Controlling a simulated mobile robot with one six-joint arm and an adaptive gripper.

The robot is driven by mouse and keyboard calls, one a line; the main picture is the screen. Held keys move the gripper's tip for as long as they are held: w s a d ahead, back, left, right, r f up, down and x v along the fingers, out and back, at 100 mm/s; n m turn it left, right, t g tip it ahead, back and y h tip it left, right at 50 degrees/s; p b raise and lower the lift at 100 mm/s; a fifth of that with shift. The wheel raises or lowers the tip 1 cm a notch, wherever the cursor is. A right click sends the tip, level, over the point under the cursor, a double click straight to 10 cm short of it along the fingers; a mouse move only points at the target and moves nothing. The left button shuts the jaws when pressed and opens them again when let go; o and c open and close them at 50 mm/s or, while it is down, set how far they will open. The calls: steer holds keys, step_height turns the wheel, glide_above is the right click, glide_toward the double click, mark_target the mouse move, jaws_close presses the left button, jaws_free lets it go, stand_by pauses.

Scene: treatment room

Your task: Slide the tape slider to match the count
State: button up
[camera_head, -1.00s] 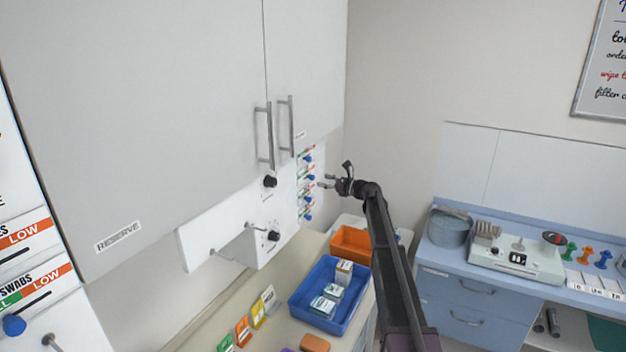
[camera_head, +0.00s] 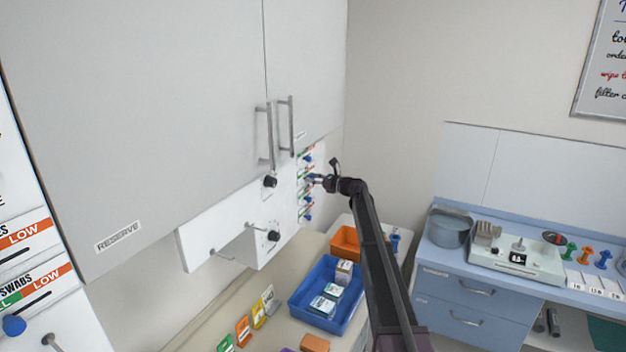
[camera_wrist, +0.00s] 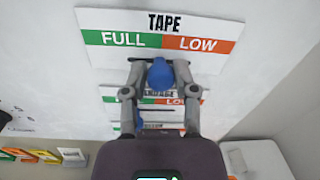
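The tape slider is a blue knob (camera_wrist: 160,73) on a dark slot under the TAPE label (camera_wrist: 163,22) in the wrist view. The knob sits near the boundary between the green FULL half and the red LOW half. My gripper (camera_wrist: 159,66) has one finger on each side of the knob, with a narrow gap seeming to show on both sides. In the head view my gripper (camera_head: 316,179) is at the wall panel with the column of blue sliders, and it partly hides them.
More slider labels (camera_wrist: 155,100) lie just below the knob, partly hidden by my gripper. A blue tray (camera_head: 296,305) with small boxes and an orange bin (camera_head: 346,245) stand on the counter below. Cabinet handles (camera_head: 291,125) and a dial (camera_head: 270,181) are close on the left.

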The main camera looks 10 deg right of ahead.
mark_target(303, 179)
jaws_close()
steer(key=shift+s+a, duration=0.4)
steer(key=shift+s, duration=0.25)
steer(key=shift+s+a, duration=0.4)
steer(key=shift+s, duration=0.2)
steer(key=shift+f, duration=0.1)
steer(key=o, duration=0.7)
jaws_free()
steer(key=shift+a, duration=0.1)
steer(key=v, duration=1.2)
